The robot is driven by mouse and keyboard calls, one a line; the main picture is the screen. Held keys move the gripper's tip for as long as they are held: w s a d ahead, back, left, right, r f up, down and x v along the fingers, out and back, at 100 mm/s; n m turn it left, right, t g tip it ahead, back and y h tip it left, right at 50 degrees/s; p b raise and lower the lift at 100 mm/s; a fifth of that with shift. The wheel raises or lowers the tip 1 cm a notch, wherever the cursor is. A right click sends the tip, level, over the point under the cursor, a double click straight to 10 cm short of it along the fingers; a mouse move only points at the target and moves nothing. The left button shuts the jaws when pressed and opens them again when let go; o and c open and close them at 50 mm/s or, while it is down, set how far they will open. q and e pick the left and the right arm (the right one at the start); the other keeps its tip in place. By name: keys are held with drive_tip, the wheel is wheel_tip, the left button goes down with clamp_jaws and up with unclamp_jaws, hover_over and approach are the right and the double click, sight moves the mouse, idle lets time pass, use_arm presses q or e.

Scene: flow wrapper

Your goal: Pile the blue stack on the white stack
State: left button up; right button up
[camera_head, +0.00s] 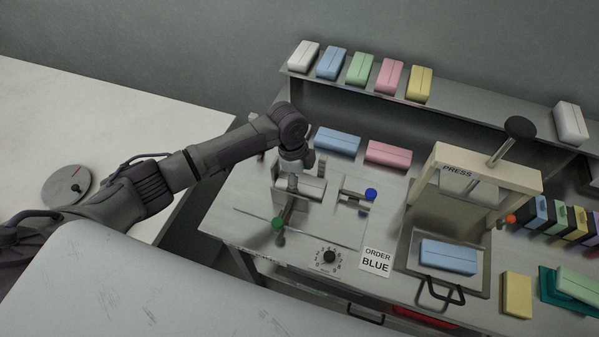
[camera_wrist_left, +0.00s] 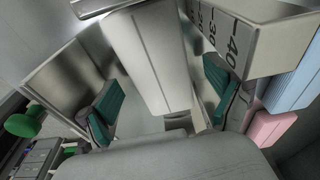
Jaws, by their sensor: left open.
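My left gripper (camera_head: 291,178) is over the metal holder (camera_head: 343,212) on the bench. In the left wrist view my left gripper (camera_wrist_left: 163,92) is open, its teal pads on either side of a white stack (camera_wrist_left: 152,55), with gaps visible. This white stack (camera_head: 315,187) is partly hidden by the gripper in the head view. A blue stack (camera_head: 447,257) lies on the press tray. Another blue stack (camera_head: 337,141) lies on the bench behind the holder. My right gripper is not in view.
A pink stack (camera_head: 388,155) lies near the rear blue stack. The press frame (camera_head: 490,171) stands at right. Several coloured stacks sit on the back shelf (camera_head: 448,108). Green (camera_head: 277,224) and blue (camera_head: 371,194) knobs flank the holder. A card (camera_head: 376,262) reads "ORDER BLUE".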

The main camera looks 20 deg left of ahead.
use_arm(q)
drive_tip(key=c, duration=1.2)
drive_tip(key=shift+s+d+p, duration=0.2)
drive_tip(key=shift+s+p, duration=0.1)
drive_tip(key=shift+p, duration=0.1)
drive_tip(key=shift+s+d, duration=0.25)
drive_tip(key=shift+s, duration=0.25)
drive_tip(key=o, duration=1.2)
drive_tip(key=shift+w+f, duration=0.1)
drive_tip(key=shift+w, duration=0.15)
drive_tip(key=shift+c, duration=0.2)
wheel_tip(320, 180, up, 12)
drive_tip(key=a, duration=0.2)
